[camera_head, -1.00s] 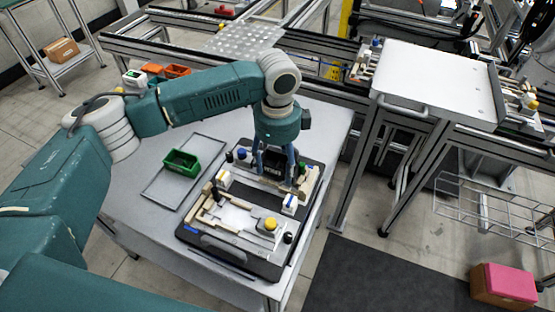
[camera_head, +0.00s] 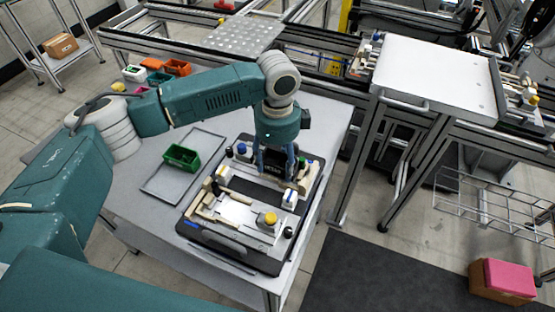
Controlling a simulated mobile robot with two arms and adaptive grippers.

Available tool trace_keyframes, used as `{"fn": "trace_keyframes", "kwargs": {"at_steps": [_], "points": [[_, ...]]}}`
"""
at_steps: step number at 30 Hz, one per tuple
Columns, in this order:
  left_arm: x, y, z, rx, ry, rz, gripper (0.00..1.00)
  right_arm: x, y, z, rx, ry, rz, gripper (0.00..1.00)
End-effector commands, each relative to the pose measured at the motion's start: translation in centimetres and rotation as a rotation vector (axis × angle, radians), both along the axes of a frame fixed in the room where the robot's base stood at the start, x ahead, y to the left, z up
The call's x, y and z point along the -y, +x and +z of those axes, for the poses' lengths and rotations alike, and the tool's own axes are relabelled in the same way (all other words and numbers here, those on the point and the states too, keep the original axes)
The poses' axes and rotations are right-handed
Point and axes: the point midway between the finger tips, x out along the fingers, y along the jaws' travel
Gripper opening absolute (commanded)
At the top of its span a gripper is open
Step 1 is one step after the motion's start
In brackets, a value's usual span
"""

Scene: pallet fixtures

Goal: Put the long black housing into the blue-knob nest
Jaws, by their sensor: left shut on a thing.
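My left gripper (camera_head: 273,160) points down over the back part of the pallet. It is shut on the long black housing (camera_head: 272,170), a dark block with a pale label, mostly hidden by the fingers. The housing is at the back nest; I cannot tell whether it touches it. The blue knob (camera_head: 241,149) of the blue-knob nest stands at the back left of the pallet, just left of the gripper. A nest with a yellow knob (camera_head: 270,219) is at the front of the pallet (camera_head: 235,247). My right gripper is not in view.
The pallet lies on a grey table (camera_head: 165,225). A green bin (camera_head: 181,157) stands in a flat tray frame (camera_head: 154,189) to its left. Several small bins, one orange (camera_head: 178,67), are at the table's back left. A white-topped stand (camera_head: 437,80) is at the right.

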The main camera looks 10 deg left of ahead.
Motion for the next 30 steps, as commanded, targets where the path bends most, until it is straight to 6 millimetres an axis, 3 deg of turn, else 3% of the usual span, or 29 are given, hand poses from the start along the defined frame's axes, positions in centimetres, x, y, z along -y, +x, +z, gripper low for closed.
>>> {"fn": "trace_keyframes", "kwargs": {"at_steps": [13,14,17,26,30], "points": [[0.0,0.0,-0.6,-0.001,0.000,0.000,0.30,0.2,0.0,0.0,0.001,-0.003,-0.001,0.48],[0.0,0.0,-0.6,0.000,0.000,0.000,0.61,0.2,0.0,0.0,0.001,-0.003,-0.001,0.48],[0.0,0.0,-0.6,0.000,0.000,0.000,0.81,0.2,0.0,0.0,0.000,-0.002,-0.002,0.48],[0.0,0.0,-0.6,-0.001,0.000,0.000,0.81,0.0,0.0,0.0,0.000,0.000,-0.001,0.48],[0.0,0.1,0.6,0.002,0.000,0.001,0.81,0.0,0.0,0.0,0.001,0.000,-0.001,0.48]]}}
